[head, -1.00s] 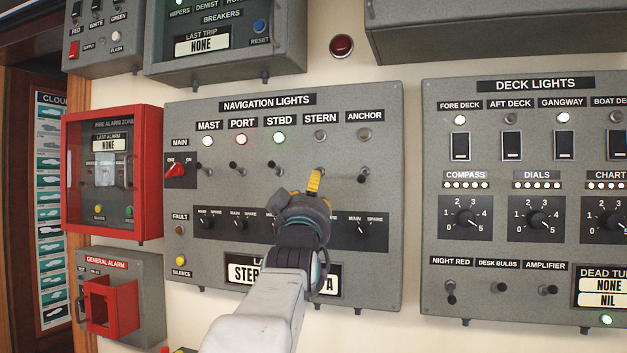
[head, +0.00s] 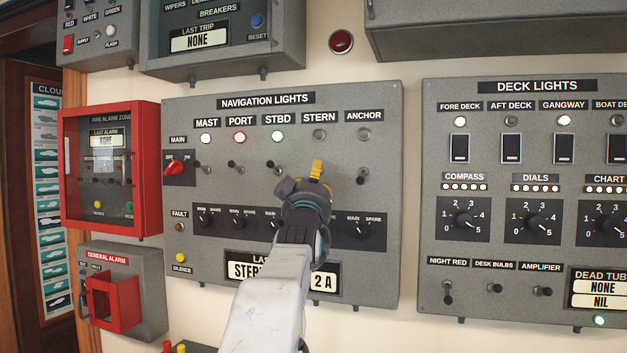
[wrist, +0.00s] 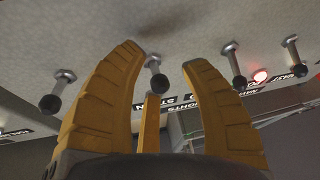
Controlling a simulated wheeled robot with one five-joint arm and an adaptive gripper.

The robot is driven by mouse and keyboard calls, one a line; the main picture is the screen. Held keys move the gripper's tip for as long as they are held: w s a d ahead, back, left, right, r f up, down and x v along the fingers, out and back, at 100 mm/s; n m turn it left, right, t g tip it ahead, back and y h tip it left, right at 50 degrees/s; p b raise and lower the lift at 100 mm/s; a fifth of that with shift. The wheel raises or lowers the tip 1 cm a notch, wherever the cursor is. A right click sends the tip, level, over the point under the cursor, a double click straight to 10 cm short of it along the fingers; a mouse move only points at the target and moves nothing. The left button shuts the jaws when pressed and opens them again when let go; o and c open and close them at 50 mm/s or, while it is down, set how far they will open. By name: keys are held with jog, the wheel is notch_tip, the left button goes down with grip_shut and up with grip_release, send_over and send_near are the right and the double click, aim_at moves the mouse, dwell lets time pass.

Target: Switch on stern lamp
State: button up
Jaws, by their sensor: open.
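The stern lamp (head: 319,134) on the grey navigation lights panel (head: 380,270) is dark in the head view. In that view my gripper (head: 317,168) is just below it and hides the stern switch. In the wrist view my gripper (wrist: 165,58) is open, with yellow fingers spread. The stern switch (wrist: 155,75), a metal toggle with a dark tip, shows in the gap between the fingers. I see no finger clearly touching it. The anchor switch (wrist: 58,90) is left of the fingers there.
The mast (head: 206,138), port (head: 239,138) and stbd (head: 278,137) lamps are lit; the anchor lamp (head: 363,134) is dark. The stbd switch (wrist: 235,64) stands close beside a finger. A deck lights panel (head: 440,300) is at right, a red fire alarm box (head: 148,170) at left.

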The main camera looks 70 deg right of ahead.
jog(key=shift+o, duration=0.3)
grip_shut()
jog(key=shift+r, duration=0.1)
jog(key=shift+a+r+y+p, duration=0.1)
jog(key=shift+r+y+p, duration=0.4)
jog(key=shift+y+p, duration=0.45)
jog(key=r+m+g+y+p, duration=0.1)
jog(key=y+p, duration=0.1)
jog(key=p, duration=0.3)
jog(key=shift+r+p, duration=0.25)
jog(key=shift+p, duration=0.1)
jog(key=y+p, duration=0.1)
jog(key=p, duration=0.2)
jog(key=y+p, duration=0.1)
jog(key=p, duration=0.2)
jog(key=shift+r+g+y, duration=0.35)
jog(key=shift+r+g, duration=0.05)
jog(key=shift+m+y+p, duration=0.3)
jog(key=shift+p, duration=0.75)
jog(key=shift+f+y+p, duration=0.1)
jog(key=shift+y+p, duration=0.2)
jog(key=shift+p, duration=0.4)
